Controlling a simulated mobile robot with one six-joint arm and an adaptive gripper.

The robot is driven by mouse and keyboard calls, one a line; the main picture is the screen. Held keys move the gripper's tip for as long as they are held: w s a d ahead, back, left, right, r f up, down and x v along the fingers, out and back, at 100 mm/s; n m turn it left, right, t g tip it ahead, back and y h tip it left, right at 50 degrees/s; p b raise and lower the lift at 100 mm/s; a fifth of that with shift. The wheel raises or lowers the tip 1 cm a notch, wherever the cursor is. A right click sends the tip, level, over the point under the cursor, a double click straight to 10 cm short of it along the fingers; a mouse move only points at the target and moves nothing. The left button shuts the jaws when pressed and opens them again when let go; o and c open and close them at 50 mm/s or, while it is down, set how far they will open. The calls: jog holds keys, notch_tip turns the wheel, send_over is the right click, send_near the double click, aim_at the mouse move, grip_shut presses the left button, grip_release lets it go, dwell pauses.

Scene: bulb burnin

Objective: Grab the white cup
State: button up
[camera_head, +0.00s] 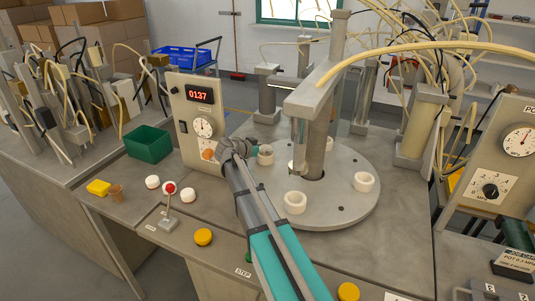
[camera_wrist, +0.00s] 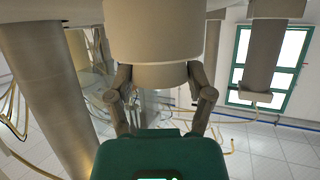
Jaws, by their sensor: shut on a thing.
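A pale, whitish cup (camera_head: 265,155) is at the far left side of the grey round turntable (camera_head: 335,212), beside the end of my arm. My gripper (camera_head: 248,148) is at this cup. In the wrist view, my gripper (camera_wrist: 160,78) has one finger on each side of a pale round body (camera_wrist: 150,40), closed on it. The body fills the top middle of that view. Its opening is not shown there. Two more white cups stand on the turntable, one at the front (camera_head: 295,203) and one at the right (camera_head: 364,182).
A grey post with an overhanging arm (camera_head: 318,90) rises over the turntable. A panel with a 0137 display (camera_head: 195,120) stands just left of my gripper. A green bin (camera_head: 148,144), white knobs (camera_head: 152,182) and a red-topped lever (camera_head: 169,190) are further left. Hoses hang at right.

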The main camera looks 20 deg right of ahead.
jog(key=shift+c, duration=0.2)
jog(key=shift+r, duration=0.15)
notch_tip(320, 180, up, 3)
jog(key=p, duration=0.3)
jog(key=s+a+r+p, duration=0.3)
jog(key=s+r+p, duration=0.6)
jog(key=s, duration=0.4)
jog(key=shift+s+a+r+p, duration=0.3)
jog(key=shift+r+p, duration=0.05)
jog(key=shift+p, duration=0.2)
